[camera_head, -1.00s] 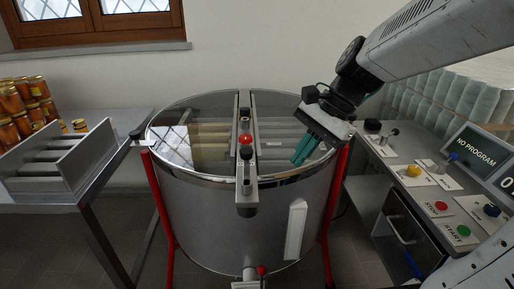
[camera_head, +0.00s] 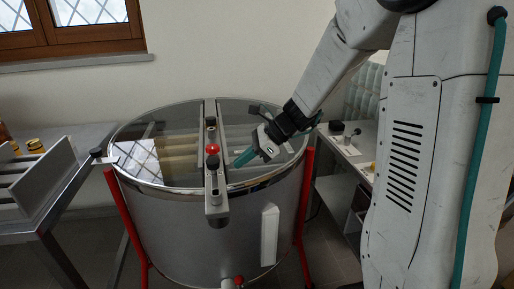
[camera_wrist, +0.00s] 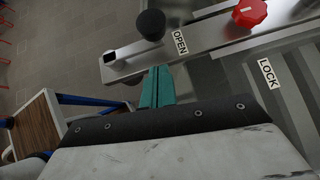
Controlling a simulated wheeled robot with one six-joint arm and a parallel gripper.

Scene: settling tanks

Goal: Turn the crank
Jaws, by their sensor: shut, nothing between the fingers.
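The crank (camera_wrist: 128,50) appears to be a short metal arm with a black upright knob (camera_wrist: 151,25), on the metal bar across the drum's top. That knob also shows in the head view (camera_head: 212,162). My gripper (camera_head: 239,159) has teal fingers, shut and empty, pointing left toward the bar from its right side. In the wrist view the shut fingertips (camera_wrist: 157,72) lie just below the crank arm in the picture. Whether they touch it I cannot tell.
The steel drum (camera_head: 190,225) has a clear lid and red legs. A side table (camera_head: 85,140) with a metal rack (camera_head: 40,180) stands left; a control bench (camera_head: 352,150) stands right, partly behind my arm.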

